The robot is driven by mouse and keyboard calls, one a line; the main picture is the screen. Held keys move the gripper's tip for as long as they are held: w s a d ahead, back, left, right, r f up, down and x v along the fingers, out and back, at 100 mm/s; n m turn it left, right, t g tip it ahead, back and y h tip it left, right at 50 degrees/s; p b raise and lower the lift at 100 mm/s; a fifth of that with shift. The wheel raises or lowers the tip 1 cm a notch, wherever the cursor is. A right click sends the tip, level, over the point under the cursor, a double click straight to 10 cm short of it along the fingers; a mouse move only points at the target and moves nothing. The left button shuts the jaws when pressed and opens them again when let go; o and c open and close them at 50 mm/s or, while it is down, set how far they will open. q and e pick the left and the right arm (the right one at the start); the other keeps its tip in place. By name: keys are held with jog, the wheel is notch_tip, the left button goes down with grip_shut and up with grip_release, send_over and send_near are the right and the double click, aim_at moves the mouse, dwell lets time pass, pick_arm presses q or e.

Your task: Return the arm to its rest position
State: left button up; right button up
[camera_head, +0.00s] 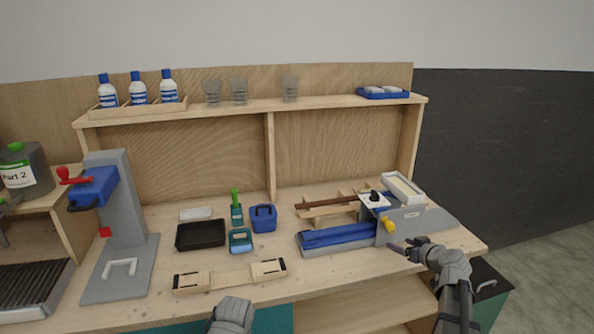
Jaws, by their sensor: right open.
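My right arm (452,290) reaches in from the lower right. My right gripper (404,246) is open and empty at the front right of the workbench (330,277), just in front of the blue and grey device with a yellow handle. I cannot tell whether it touches the device. A grey rounded part of mine (232,314) shows at the bottom edge, in front of the bench. No fingers of my left gripper show.
The blue and grey device (345,238) fills the bench's right side. A grey press (120,215) stands at the left. A black tray (201,235), a blue box (263,218) and a wooden fixture (230,276) lie between. The shelf (340,103) holds bottles and glasses.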

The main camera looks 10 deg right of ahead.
jog(key=s+a+f+n+g+y, duration=0.1)
jog(key=s+a+f+g, duration=0.15)
jog(key=a, duration=0.75)
jog(key=s+a+f+n+g+y, duration=0.1)
jog(key=s+a+f+g, duration=0.15)
jog(key=a, duration=0.65)
jog(key=s+a+f+n+g+y, duration=0.1)
jog(key=s+a+f+g, duration=0.2)
jog(key=a, duration=0.7)
jog(key=s+a+f+g+h, duration=0.2)
jog(key=s+a, duration=0.3)
jog(key=s, duration=0.3)
jog(key=s+a+f+g+h, duration=0.2)
jog(key=s+a+g+h, duration=0.1)
jog(key=s+a, duration=0.2)
jog(key=shift+s+a+h, duration=0.25)
jog(key=shift+s+h, duration=0.05)
jog(key=shift+s, duration=1.1)
